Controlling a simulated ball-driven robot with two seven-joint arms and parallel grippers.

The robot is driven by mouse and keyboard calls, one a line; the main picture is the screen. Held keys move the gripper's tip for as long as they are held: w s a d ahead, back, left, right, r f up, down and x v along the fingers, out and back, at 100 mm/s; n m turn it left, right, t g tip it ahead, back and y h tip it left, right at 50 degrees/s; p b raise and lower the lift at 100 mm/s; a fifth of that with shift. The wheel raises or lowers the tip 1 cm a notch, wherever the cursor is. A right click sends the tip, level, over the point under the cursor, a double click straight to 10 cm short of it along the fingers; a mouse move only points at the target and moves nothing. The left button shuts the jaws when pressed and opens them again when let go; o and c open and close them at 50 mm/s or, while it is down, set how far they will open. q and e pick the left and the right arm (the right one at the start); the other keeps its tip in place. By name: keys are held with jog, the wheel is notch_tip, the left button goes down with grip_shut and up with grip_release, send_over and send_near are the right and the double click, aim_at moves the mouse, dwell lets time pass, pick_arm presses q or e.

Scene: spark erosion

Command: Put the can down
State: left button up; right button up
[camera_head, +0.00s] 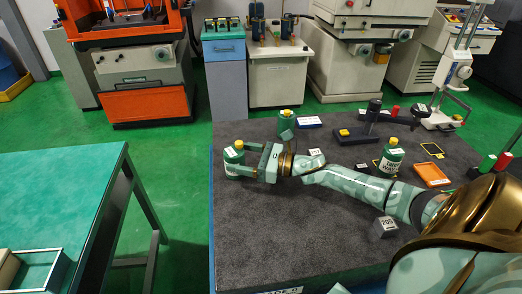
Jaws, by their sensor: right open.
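A green can (232,157) with a yellow top and a white label stands upright near the left edge of the dark grey table (290,235). My right gripper (240,162) reaches in from the right, low over the table. Its fingers are open, with the can between or right beside their tips; contact cannot be told. The fingers partly cover the can's right side. My left gripper is out of view.
Similar green cans stand behind the gripper (286,124) and to the right (391,160). A grey numbered block (384,228), an orange tray (432,174) and a black stand (373,122) are also on the table. The front left tabletop is clear.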

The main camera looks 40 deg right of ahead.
jog(key=v, duration=0.8)
